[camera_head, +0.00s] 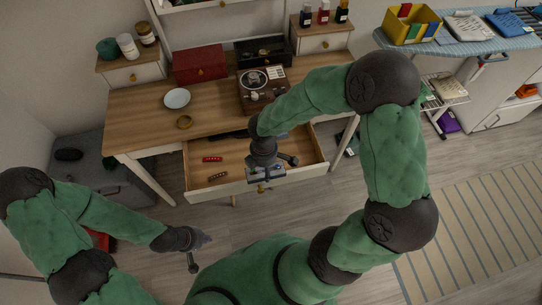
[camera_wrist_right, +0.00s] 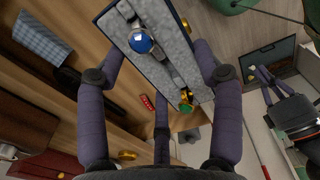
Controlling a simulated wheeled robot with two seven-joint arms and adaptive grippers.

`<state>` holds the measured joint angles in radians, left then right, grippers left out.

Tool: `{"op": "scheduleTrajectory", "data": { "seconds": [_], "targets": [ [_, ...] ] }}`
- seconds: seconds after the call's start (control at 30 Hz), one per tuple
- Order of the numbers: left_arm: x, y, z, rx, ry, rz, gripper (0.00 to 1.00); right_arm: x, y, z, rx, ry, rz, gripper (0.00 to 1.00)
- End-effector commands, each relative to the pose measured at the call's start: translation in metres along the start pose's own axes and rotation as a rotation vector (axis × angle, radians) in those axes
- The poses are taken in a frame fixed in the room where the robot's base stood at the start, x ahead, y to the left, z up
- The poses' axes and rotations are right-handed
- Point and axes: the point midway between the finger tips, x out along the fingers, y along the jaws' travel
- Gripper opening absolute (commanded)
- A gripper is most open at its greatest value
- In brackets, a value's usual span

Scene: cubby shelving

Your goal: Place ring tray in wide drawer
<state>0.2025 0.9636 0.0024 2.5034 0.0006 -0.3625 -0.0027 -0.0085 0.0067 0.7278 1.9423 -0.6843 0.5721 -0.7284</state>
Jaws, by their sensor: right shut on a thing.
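The ring tray (camera_head: 262,175) is a small dark-edged tray. In the right wrist view the tray (camera_wrist_right: 178,84) has a grey lining with a blue stone ring and gold pieces on it. My right gripper (camera_head: 272,163) is shut on the tray, with fingers along its sides, and holds it near the wide drawer's front edge. The wide drawer (camera_head: 222,190) is pulled out beneath the wooden desk. Red and brown items lie in its left part; my arm and gripper hide some of its right part. My left gripper (camera_head: 197,250) is open and empty, below left of the drawer.
The drawer's left-middle floor has bare room. A dark grey bench (camera_head: 95,180) stands at left.

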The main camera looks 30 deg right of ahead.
Motion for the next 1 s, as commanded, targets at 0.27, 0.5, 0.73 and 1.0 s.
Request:
{"op": "scheduleTrajectory", "data": {
  "seconds": [0.27,0.5,0.73,1.0],
  "targets": [
    [0.018,-0.006,-0.001,0.000,0.001,0.000,0.00,0.029,0.046,0.036,0.007,-0.001,0.000,0.20],
    [0.034,-0.012,-0.001,0.000,0.000,0.000,0.00,0.063,0.078,0.060,0.005,0.000,-0.001,0.20],
    [0.042,-0.015,-0.002,0.000,0.000,0.000,0.00,0.084,0.094,0.071,0.003,0.000,0.000,0.20],
    [0.050,-0.018,-0.002,0.000,0.000,0.000,0.00,0.100,0.103,0.078,0.004,0.000,-0.001,0.20]
  ]
}}
